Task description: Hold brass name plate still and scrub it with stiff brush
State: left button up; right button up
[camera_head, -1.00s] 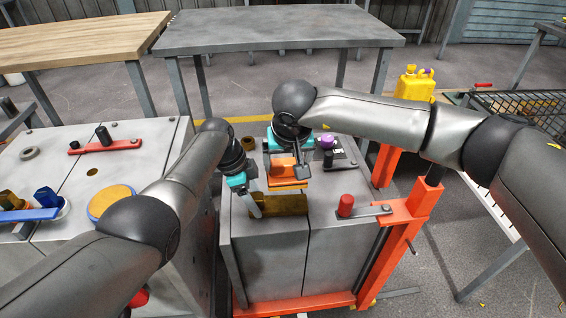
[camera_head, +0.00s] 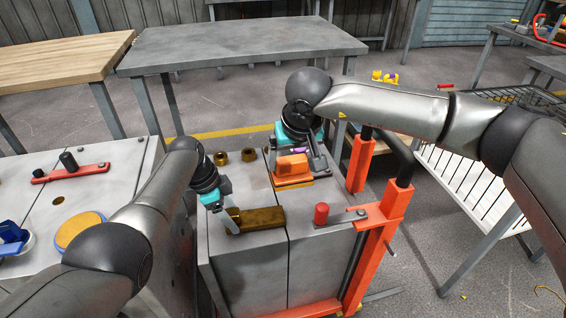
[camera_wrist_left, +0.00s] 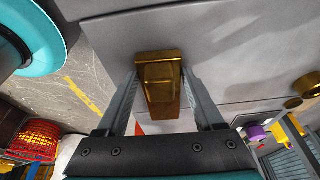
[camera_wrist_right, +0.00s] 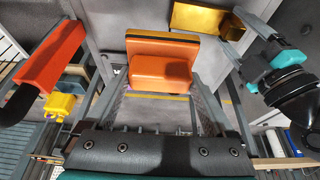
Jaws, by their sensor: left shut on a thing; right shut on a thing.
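The brass name plate (camera_head: 262,219) lies on the grey cabinet top, left of its dark seam. My left gripper (camera_head: 232,219) is shut on the plate's left end; the left wrist view shows the plate (camera_wrist_left: 160,85) between both fingers. The orange stiff brush (camera_head: 292,167) is in my right gripper (camera_head: 312,158), behind and to the right of the plate, apart from it. In the right wrist view the brush (camera_wrist_right: 160,65) sits between the fingers, and the plate (camera_wrist_right: 200,18) shows beyond it. I cannot tell whether the bristles touch the cabinet top.
A second cabinet (camera_head: 48,205) is at left, a grey table (camera_head: 240,45) behind. A white slatted rack (camera_head: 470,185) stands at right.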

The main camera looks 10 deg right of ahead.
pick_arm(q)
jog(key=o, duration=1.6)
jog(key=shift+c, duration=0.2)
jog(key=shift+r, duration=0.1)
